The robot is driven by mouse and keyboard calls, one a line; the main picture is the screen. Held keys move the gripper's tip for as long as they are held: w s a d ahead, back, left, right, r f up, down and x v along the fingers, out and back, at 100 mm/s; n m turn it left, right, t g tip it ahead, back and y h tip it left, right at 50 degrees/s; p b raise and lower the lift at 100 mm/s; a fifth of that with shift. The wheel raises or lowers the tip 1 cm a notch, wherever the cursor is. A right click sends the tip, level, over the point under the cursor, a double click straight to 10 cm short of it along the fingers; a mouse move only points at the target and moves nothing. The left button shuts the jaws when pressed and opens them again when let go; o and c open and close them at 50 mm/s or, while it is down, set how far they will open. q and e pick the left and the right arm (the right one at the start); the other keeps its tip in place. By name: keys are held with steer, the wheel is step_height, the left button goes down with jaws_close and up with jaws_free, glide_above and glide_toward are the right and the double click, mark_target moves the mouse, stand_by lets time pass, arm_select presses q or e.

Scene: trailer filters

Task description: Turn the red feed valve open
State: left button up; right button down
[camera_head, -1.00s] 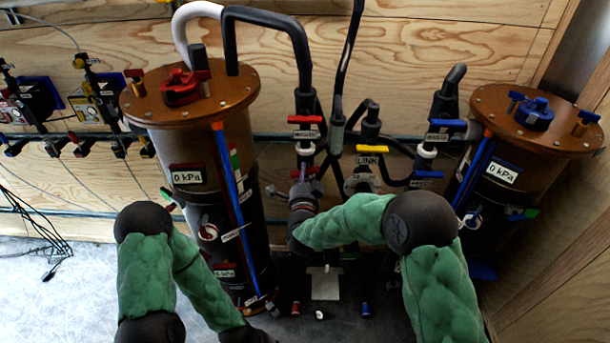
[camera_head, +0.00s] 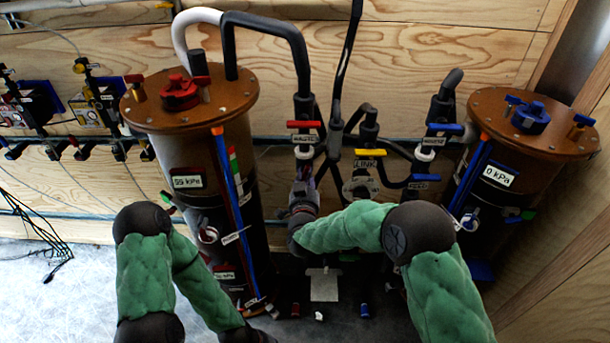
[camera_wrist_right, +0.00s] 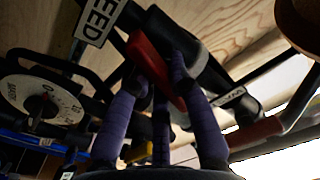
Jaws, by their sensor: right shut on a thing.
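The red feed valve handle (camera_wrist_right: 152,62) shows in the right wrist view as a slanted red lever beside a label ending in "EED" (camera_wrist_right: 95,22). My right gripper (camera_wrist_right: 168,85) has its purple fingers closed around this lever. In the head view my right gripper (camera_head: 303,190) is at the pipework between the two brown-topped vessels, and the handle is hidden there by the gripper. My left arm comes in at the lower left; its gripper is not visible.
The left vessel (camera_head: 150,105) has a display (camera_head: 188,182) reading about 59 kPa. The right vessel (camera_head: 480,105) reads 0 kPa (camera_head: 500,174). Another red handle (camera_head: 304,124) and a yellow handle (camera_head: 370,152) stand just above my right gripper. Black hoses crowd this area.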

steer(key=shift+f+n+p, duration=0.1)
steer(key=shift+n+p, duration=0.4)
steer(key=shift+n, duration=1.2)
steer(key=c, duration=1.1)
jaws_free()
steer(key=shift+c, duration=0.2)
steer(key=shift+s, duration=0.15)
steer(key=s, duration=1.1)
steer(key=shift+s, duration=0.4)
